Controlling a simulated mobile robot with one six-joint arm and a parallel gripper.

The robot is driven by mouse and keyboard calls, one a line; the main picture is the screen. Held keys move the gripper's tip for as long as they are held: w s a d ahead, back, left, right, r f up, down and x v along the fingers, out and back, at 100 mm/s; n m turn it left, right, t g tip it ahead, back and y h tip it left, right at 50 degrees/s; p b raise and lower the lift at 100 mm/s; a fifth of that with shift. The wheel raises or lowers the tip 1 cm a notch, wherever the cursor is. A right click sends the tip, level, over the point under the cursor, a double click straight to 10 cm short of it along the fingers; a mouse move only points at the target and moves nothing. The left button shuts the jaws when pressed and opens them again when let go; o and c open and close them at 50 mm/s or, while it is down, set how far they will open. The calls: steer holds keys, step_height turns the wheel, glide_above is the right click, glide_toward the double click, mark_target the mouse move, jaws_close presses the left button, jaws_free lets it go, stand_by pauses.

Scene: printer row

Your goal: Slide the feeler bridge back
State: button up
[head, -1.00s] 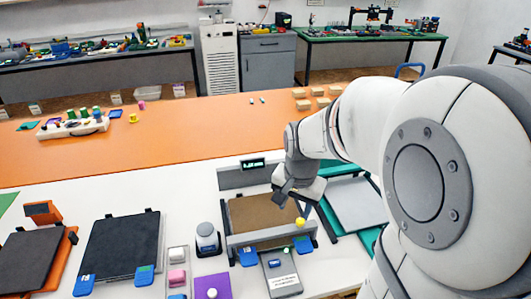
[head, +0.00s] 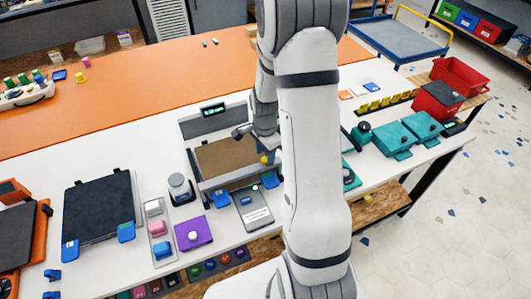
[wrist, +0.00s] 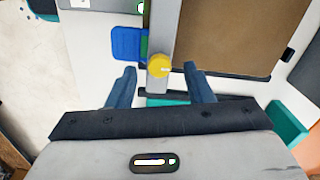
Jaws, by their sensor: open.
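The feeler bridge (head: 228,178) is a grey bar across the front of a printer with a brown bed (head: 222,158). A yellow knob (head: 265,160) sits at its right end. In the wrist view the bar (wrist: 162,25) runs up the picture, with the yellow knob (wrist: 159,66) near its lower end. My gripper (wrist: 160,70) is open, its blue fingers on either side of the knob in that view. I cannot tell whether they touch it or are above it. In the head view my gripper (head: 262,145) is close to the knob, partly hidden by my arm.
A blue clip (wrist: 128,44) lies beside the bar. A grey card (head: 253,208) lies in front of the printer, with a purple block (head: 194,234) left of it. A lit display (head: 213,110) stands behind the bed. Teal boxes (head: 392,140) are to the right.

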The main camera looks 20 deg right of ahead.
steer(key=shift+f, duration=0.6)
jaws_close()
